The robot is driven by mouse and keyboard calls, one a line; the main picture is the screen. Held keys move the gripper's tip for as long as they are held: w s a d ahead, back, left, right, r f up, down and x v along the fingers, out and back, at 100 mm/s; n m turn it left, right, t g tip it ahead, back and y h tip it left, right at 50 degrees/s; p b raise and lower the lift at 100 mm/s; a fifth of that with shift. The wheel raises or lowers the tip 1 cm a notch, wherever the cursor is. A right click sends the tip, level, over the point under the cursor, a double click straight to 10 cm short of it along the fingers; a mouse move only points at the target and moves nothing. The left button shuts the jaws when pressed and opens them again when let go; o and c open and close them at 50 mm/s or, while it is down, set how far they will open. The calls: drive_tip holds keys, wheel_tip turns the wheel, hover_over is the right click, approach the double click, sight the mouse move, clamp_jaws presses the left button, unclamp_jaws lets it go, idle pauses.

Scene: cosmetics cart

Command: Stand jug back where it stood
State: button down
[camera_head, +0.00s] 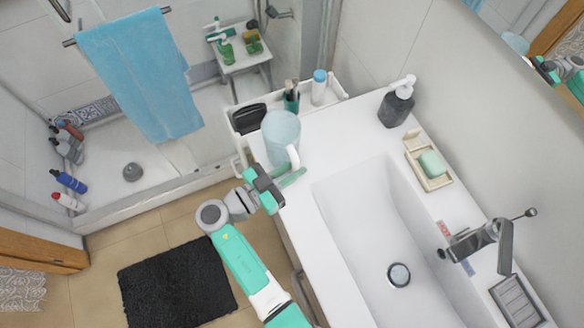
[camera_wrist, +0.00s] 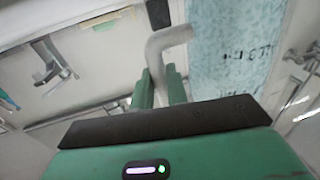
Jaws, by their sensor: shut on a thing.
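The jug (camera_head: 281,130) is translucent pale blue with a white handle (camera_head: 294,156). In the head view it appears upright at the far left end of the white counter, beside the cart. My gripper (camera_head: 291,176) is at the near side of the jug. In the wrist view my gripper (camera_wrist: 160,88) has its green fingers shut on the lower part of the handle (camera_wrist: 160,62), and the marked jug wall (camera_wrist: 230,45) shows to the right. I cannot tell whether the jug's base touches the counter.
The white cart (camera_head: 334,92) behind the jug holds a black container (camera_head: 248,118), a brush cup (camera_head: 291,97) and a blue-capped bottle (camera_head: 319,87). A dark soap dispenser (camera_head: 396,104) and soap dish (camera_head: 429,164) stand right. The basin (camera_head: 375,225) is empty; counter between jug and dispenser is clear.

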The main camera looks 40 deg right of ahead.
drive_tip(key=shift+f, duration=0.3)
drive_tip(key=shift+f, duration=0.1)
drive_tip(key=c, duration=1.4)
unclamp_jaws()
drive_tip(key=shift+a, duration=0.1)
drive_tip(key=a+b, duration=0.2)
drive_tip(key=a, duration=1)
drive_tip(key=shift+w+d, duration=0.1)
